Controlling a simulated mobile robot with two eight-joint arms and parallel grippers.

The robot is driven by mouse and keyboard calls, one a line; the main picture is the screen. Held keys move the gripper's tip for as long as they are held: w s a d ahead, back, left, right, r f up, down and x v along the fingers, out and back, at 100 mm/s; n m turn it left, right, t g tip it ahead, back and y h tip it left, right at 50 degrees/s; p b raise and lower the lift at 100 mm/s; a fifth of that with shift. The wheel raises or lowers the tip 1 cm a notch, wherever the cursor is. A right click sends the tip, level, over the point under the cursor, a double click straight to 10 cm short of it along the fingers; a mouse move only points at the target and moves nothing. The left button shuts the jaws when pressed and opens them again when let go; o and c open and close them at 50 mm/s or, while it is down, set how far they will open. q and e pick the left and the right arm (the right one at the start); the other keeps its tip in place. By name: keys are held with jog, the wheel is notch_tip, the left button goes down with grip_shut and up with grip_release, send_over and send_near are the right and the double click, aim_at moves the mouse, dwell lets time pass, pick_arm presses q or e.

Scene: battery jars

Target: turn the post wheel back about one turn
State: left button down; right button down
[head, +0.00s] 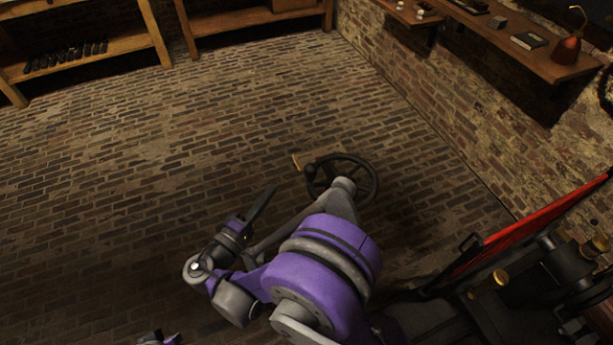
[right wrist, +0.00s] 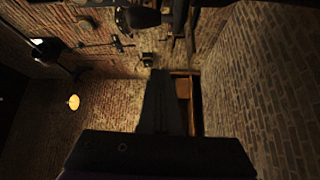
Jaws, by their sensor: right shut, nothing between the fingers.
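The dark spoked post wheel (head: 367,162) is in the middle of the head view, with a dark knob (head: 310,170) at its left rim. A small brass-coloured piece (head: 296,162) shows just left of it. My purple and grey right arm covers the near part of the wheel and whatever is below it. My right gripper (head: 271,190) is left of the wheel and apart from it in the picture. Its dark fingers (right wrist: 162,75) are shut and empty, also in the right wrist view. I cannot make out the wheel in that view.
A red panel (head: 545,220) and dark machinery (head: 560,270) stand at the right. A wall shelf (head: 520,40) holds a red oil can (head: 567,50) and small items. Wooden shelving (head: 90,50) stands at the back left. The brick floor (head: 200,130) is clear left of the wheel.

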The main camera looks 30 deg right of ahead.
jog(key=d+b, duration=0.1)
jog(key=d, duration=0.7)
jog(key=shift+w+d+f+n, duration=0.2)
jog(key=shift+w+d+n, duration=0.1)
jog(key=shift+d, duration=0.1)
jog(key=shift+s, duration=0.1)
jog(key=shift+s+a+n+b, duration=0.1)
jog(key=shift+s+n+b, duration=0.2)
jog(key=shift+n, duration=0.1)
jog(key=shift+s+n+t+y, duration=0.25)
jog(key=shift+n+t+y, duration=0.05)
jog(key=shift+t+y, duration=0.35)
